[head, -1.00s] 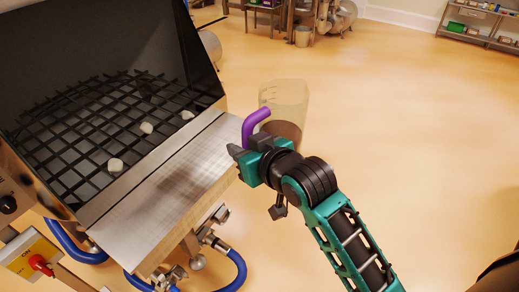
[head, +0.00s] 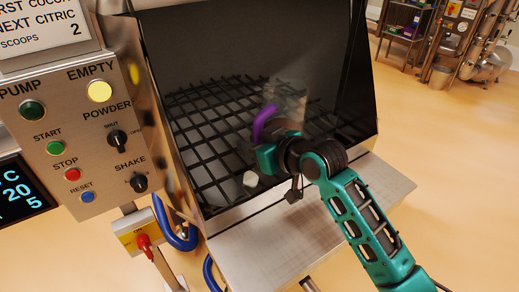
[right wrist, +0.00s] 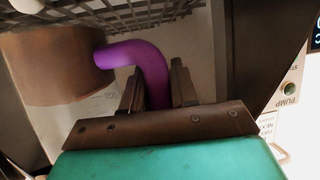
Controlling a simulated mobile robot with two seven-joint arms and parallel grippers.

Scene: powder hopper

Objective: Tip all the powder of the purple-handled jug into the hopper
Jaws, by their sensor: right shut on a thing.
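The jug (head: 289,98) is clear-walled with a purple handle (head: 264,122). My right gripper (head: 252,150) is shut on that handle and holds the jug in front of the hopper's dark back wall, above its grid. In the right wrist view the purple handle (right wrist: 152,68) runs between my fingers, and brown powder (right wrist: 55,68) shows through the jug wall. The jug's exact tilt and its mouth are hard to tell. The hopper (head: 250,40) is a dark steel bin with a black grid (head: 205,150). My left gripper is not in view.
A white lump (head: 250,179) lies on the grid near the front edge. A steel shelf (head: 310,230) runs along the hopper's front. A control panel (head: 95,130) with a lit yellow lamp stands at the left, above a red switch (head: 144,242). Open floor lies to the right.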

